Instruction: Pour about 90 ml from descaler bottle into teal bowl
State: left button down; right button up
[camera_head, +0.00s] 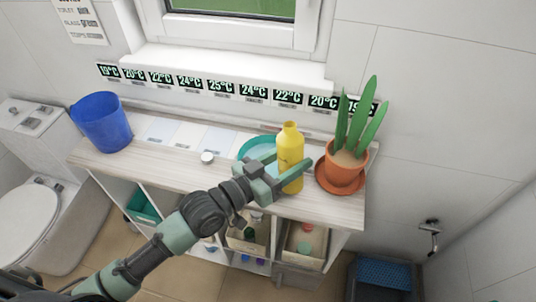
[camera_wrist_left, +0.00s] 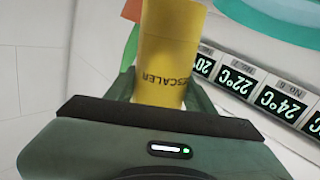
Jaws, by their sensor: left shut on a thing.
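The yellow descaler bottle (camera_head: 290,150) stands about upright at the right part of the shelf top, in front of the teal bowl's right side. My left gripper (camera_head: 284,174) is shut on the bottle's lower half. In the left wrist view the bottle (camera_wrist_left: 168,50) shows its label between the fingers of my left gripper (camera_wrist_left: 160,95). The teal bowl (camera_head: 247,149) sits behind the gripper, partly hidden by it and the bottle. Its rim also shows in the left wrist view (camera_wrist_left: 275,20). I cannot tell whether the bottle touches the shelf. My right gripper is not in view.
A potted plant (camera_head: 348,150) in an orange pot on a saucer stands close right of the bottle. A blue bucket (camera_head: 101,122) is at the far left. A small white lid-like thing (camera_head: 207,158) lies left of the bowl. Temperature displays (camera_head: 221,87) line the wall behind.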

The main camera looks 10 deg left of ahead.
pick_arm(q)
jog(key=shift+n, duration=0.8)
notch_tip(320, 180, down, 4)
jog(key=b, duration=0.3)
jog(key=shift+b, duration=0.35)
jog(key=shift+w+f+n, duration=0.1)
jog(key=shift+f+n, duration=0.2)
jog(key=shift+f, duration=0.05)
jog(key=shift+w+a+r+n+p, duration=0.1)
jog(key=shift+a+r+n+p, duration=0.05)
jog(key=shift+r+n+p, duration=0.2)
jog(key=shift+w+a+f+n+g, duration=0.1)
jog(key=shift+f+n+g, duration=0.15)
jog(key=shift+n, duration=0.35)
jog(key=shift+f+n+g, duration=0.1)
jog(key=shift+n+g, duration=0.15)
jog(key=shift+n, duration=0.3)
jog(key=shift+f+n, duration=0.2)
jog(key=shift+n, duration=0.4)
jog(key=shift+s+d+f+n+g+p, duration=0.35)
jog(key=shift+s+n+g, duration=0.1)
jog(key=shift+n, duration=0.35)
jog(key=shift+s+d+r+n+p, duration=0.2)
jog(key=shift+r+n+p, duration=0.2)
jog(key=shift+n+p, duration=0.5)
jog(key=shift+f, duration=0.45)
jog(key=shift+s+d+f+n+g, duration=0.1)
jog(key=shift+f+n+g, duration=0.2)
jog(key=shift+n, duration=0.2)
jog(key=shift+r, duration=0.3)
